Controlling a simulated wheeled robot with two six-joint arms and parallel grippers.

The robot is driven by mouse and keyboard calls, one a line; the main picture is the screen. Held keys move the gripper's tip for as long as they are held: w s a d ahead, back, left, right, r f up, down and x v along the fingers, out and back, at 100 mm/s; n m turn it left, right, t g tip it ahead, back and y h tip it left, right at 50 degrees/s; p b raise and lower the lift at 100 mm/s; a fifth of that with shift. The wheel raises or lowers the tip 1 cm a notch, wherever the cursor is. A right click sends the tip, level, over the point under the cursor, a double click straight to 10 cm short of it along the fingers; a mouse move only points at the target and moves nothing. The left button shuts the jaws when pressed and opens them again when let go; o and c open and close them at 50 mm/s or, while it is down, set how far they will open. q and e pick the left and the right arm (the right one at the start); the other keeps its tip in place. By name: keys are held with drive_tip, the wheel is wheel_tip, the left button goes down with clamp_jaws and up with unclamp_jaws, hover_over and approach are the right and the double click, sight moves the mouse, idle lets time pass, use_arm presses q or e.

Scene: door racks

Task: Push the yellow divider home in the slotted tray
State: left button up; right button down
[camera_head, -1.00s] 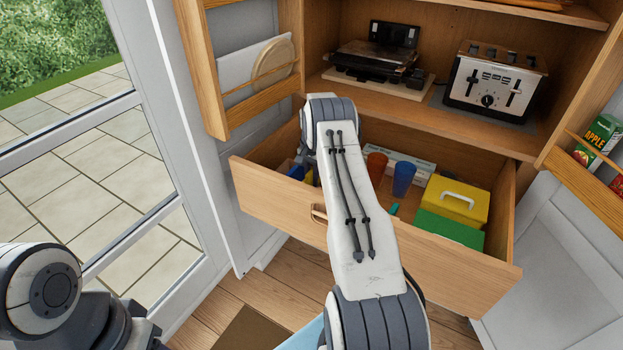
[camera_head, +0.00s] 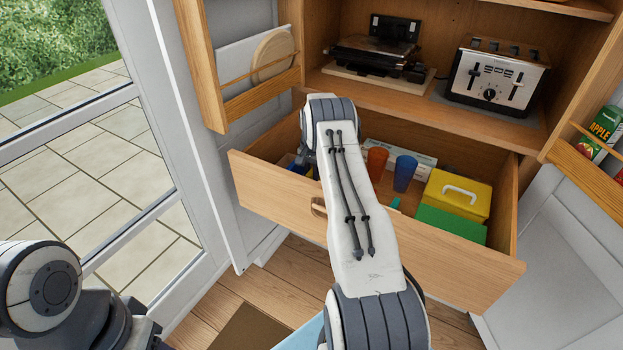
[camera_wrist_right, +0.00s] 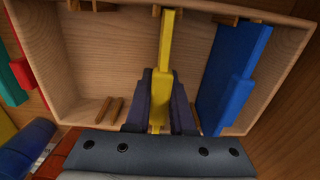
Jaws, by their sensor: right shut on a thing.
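The yellow divider (camera_wrist_right: 166,42) runs lengthwise across the wooden slotted tray (camera_wrist_right: 75,60) in the right wrist view. Its far end is at a pair of wooden guides (camera_wrist_right: 177,17) on the tray's far wall. Whether it is fully down between them I cannot tell. My right gripper (camera_wrist_right: 159,90) is shut on the divider's near part, with a dark finger on each side. The divider's near end is partly hidden by the gripper. In the head view my right arm reaches into the open drawer and hides the gripper and divider. My left gripper is outside both views.
A blue divider (camera_wrist_right: 232,72) stands to the right in the tray; green and red pieces (camera_wrist_right: 22,72) are at the left. The open drawer (camera_head: 400,240) also holds an orange cup (camera_head: 376,161), a blue cup (camera_head: 404,173), a yellow box (camera_head: 455,196) and a green box (camera_head: 450,222).

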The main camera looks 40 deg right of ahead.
drive_tip(key=shift+f, duration=0.15)
drive_tip(key=c, duration=0.7)
unclamp_jaws()
wheel_tip(320, 180, up, 11)
drive_tip(key=shift+f+b, duration=0.2)
drive_tip(key=shift+b, duration=0.25)
